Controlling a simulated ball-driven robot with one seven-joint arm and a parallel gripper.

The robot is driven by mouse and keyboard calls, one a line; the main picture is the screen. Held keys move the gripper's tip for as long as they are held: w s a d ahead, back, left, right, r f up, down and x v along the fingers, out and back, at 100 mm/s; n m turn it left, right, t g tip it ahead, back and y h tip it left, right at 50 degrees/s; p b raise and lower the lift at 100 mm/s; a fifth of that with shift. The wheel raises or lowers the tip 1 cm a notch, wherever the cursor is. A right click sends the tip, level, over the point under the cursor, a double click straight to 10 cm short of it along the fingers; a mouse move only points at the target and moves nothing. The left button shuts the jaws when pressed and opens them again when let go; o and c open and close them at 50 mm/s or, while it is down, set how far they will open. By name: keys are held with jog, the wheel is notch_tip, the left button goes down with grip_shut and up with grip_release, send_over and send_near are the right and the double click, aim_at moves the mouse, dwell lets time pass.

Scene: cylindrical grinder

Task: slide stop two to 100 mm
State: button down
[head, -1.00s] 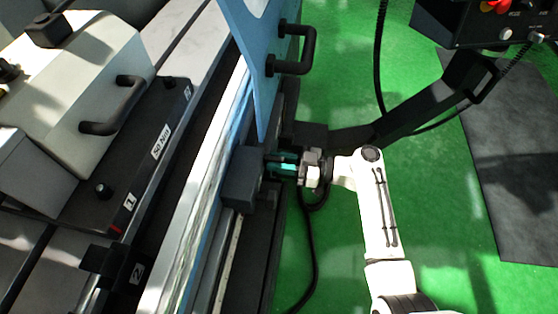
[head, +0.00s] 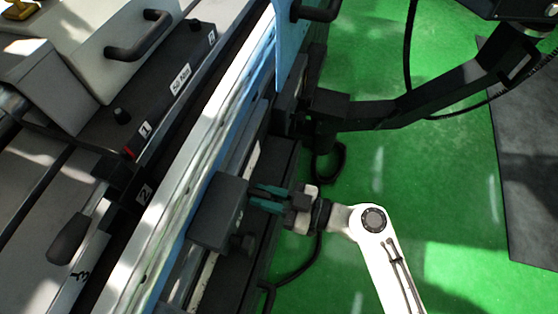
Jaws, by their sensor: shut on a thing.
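A dark grey stop block (head: 217,211) sits on the rail along the machine's front, in the middle of the head view. No number is readable on it, so I cannot tell from the picture that it is stop two. A small dark knob (head: 241,243) sticks out at its lower right. My gripper (head: 257,198) comes from the right, its teal fingers at the block's right side. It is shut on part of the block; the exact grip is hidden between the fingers.
A pale scale strip (head: 205,276) runs along the rail below the block; its marks are not readable. A blue panel (head: 287,50) with a black handle (head: 318,10) stands above. A black bracket arm (head: 430,98) lies to the upper right.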

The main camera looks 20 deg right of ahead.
aim_at(251, 254)
jog(key=s+a, duration=0.2)
jog(key=s, duration=0.1)
jog(key=s+a+b, duration=0.1)
jog(key=s+a, duration=0.1)
jog(key=s, duration=0.1)
jog(key=s+a+b, duration=0.1)
jog(key=s+a, duration=0.2)
jog(key=s, duration=0.1)
jog(key=shift+w, duration=0.1)
jog(key=c, duration=1.1)
grip_release()
jog(key=b+v, duration=0.4)
jog(key=v, duration=0.6)
jog(key=shift+s+d, duration=0.2)
jog(key=shift+d, duration=0.1)
